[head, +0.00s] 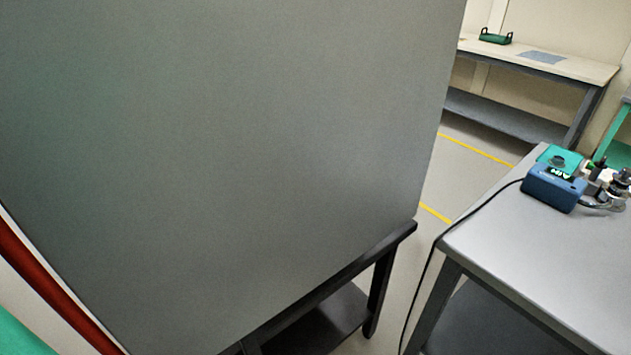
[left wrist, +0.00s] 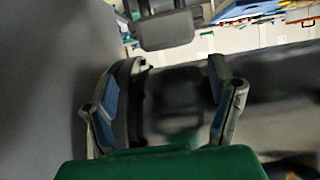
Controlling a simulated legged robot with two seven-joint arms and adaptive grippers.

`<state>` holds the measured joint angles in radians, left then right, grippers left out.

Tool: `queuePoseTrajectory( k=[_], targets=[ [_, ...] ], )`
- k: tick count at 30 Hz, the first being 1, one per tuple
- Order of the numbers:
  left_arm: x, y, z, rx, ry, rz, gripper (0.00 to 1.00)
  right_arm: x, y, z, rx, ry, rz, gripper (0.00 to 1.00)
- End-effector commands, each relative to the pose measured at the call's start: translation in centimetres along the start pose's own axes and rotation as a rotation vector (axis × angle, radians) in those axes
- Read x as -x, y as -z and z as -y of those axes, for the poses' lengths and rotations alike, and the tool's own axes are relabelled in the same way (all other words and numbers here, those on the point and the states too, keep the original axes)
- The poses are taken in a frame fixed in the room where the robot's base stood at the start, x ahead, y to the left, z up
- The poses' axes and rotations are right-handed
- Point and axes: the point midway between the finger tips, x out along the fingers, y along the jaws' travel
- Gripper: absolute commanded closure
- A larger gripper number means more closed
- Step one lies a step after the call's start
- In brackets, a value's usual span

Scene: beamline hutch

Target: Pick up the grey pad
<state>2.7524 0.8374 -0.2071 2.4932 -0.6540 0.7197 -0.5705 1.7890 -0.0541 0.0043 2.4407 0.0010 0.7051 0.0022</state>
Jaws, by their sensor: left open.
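A flat grey-blue pad (head: 543,57), which looks like the grey pad, lies on the top of the far workbench (head: 590,69) at the upper right of the head view. It is small and distant there. My left gripper (left wrist: 168,88) shows only in the left wrist view. Its two fingers are spread apart, and I see nothing held between them. I cannot pick out the pad in the left wrist view. My right gripper is in neither view.
A large grey panel (head: 230,150) on a black stand (head: 375,285) fills the left of the head view. A nearer grey table (head: 590,255) at right carries a blue device (head: 553,188) with a hanging cable. A green-handled carrier (head: 495,38) sits left of the pad. Floor shows between the stand and table.

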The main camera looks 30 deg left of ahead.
Motion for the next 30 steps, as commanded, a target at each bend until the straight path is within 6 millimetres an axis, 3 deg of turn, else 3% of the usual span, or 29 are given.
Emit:
queuePoseTrajectory(
  k=[2, 13, 21, 30],
  targets=[
    [-1.4, -0.6, 0.3, 0.004, 0.0, -0.003, 0.24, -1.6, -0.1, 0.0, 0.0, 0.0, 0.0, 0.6],
    [-4.3, -0.2, 0.5, 0.006, 0.0, -0.003, 0.24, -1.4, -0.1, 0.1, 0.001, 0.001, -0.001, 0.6],
    [-8.3, 0.0, 0.1, 0.001, 0.001, 0.002, 0.24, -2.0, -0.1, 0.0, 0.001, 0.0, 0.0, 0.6],
    [-8.8, 0.0, 0.6, 0.007, -0.001, -0.004, 0.24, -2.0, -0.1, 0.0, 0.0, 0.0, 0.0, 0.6]
  ],
)
